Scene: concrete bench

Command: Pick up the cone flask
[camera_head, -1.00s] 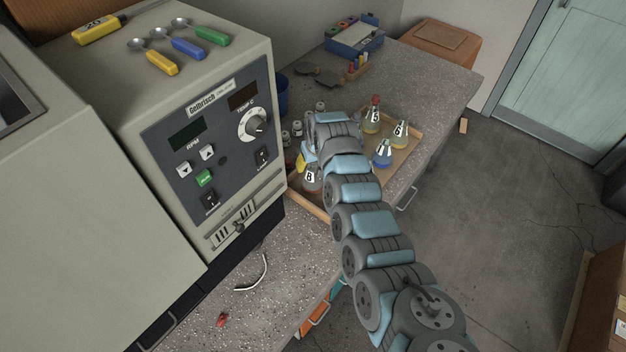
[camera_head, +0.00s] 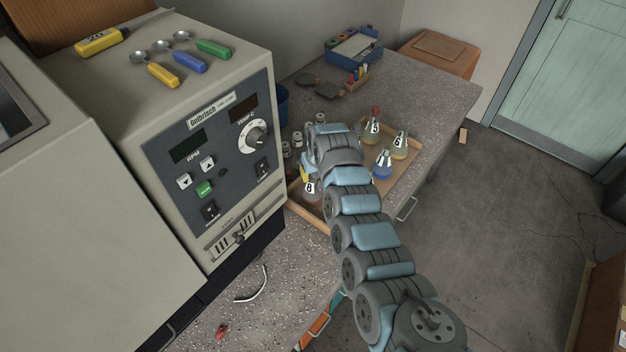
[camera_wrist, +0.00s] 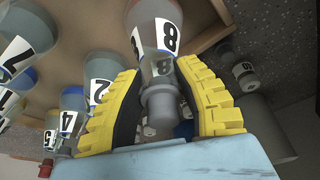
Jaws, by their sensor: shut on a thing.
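The cone flask labelled 8 (camera_head: 311,190) is at the near left part of the wooden tray (camera_head: 308,205) in the head view, partly covered by my arm. In the wrist view, its labelled body (camera_wrist: 150,28) is beyond the fingers and its grey neck (camera_wrist: 159,104) lies between them. My gripper (camera_wrist: 158,72) has yellow ribbed fingers and is shut on this neck. In the head view only a bit of yellow finger shows beside my wrist. I cannot tell whether the flask's base touches the tray.
Small bottles (camera_head: 297,138) stand left of my wrist. A large beige machine (camera_head: 215,160) is close on the left.

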